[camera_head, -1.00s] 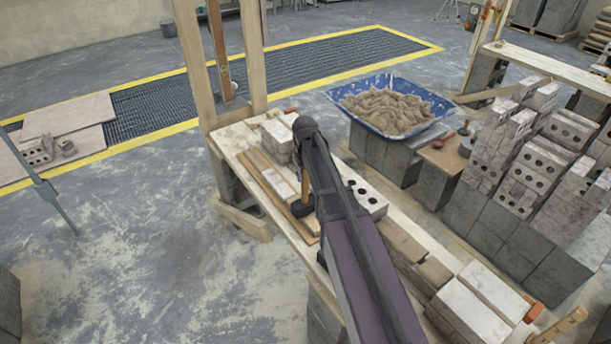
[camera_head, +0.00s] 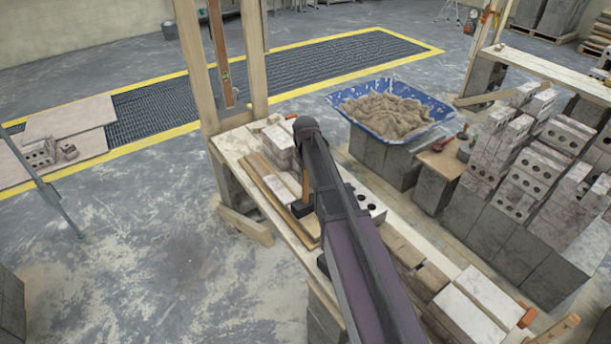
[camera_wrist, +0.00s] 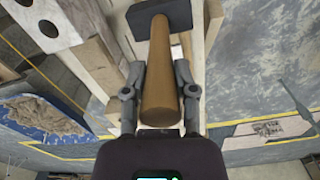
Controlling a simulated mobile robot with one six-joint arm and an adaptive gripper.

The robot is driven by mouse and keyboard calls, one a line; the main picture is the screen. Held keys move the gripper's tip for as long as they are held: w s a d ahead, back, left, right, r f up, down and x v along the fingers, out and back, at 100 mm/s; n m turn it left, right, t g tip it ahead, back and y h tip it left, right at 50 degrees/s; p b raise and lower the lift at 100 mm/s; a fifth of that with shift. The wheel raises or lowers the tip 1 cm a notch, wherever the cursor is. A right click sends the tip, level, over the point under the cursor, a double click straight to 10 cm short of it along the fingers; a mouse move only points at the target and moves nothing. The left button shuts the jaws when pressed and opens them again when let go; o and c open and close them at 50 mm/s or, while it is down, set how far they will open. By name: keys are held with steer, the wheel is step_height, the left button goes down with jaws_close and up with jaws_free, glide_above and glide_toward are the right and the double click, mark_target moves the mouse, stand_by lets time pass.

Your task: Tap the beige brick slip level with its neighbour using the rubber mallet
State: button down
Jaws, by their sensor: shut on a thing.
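My gripper (camera_wrist: 160,75) is shut on the brown wooden handle of the rubber mallet (camera_wrist: 160,95). The mallet's black head (camera_wrist: 160,17) is beyond the fingertips at the top of the wrist view. In the head view the mallet's black head (camera_head: 302,210) shows just left of my arm, low over the wooden bench (camera_head: 226,146); my arm hides the gripper there. I cannot pick out the beige brick slip or its neighbour for sure. A pale brick with round holes (camera_wrist: 47,28) is at the top left of the wrist view.
Stacked bricks (camera_head: 279,152) stand at the bench's far end, near an upright wooden frame (camera_head: 190,60). Pale bricks (camera_head: 480,297) lie at the near end. A blue tub of mortar (camera_head: 390,108) and grey blocks (camera_head: 490,215) are to the right. Open floor lies left.

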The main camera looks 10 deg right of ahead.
mark_target(307, 184)
steer(key=shift+d+f+b, duration=0.2)
steer(key=shift+f+b, duration=0.1)
stand_by(0.7)
stand_by(0.4)
step_height(307, 184, down, 4)
steer(key=b, duration=0.3)
steer(key=shift+r+b, duration=0.15)
steer(key=shift+b, duration=0.2)
steer(key=shift+r, duration=0.15)
steer(key=shift+a, duration=0.2)
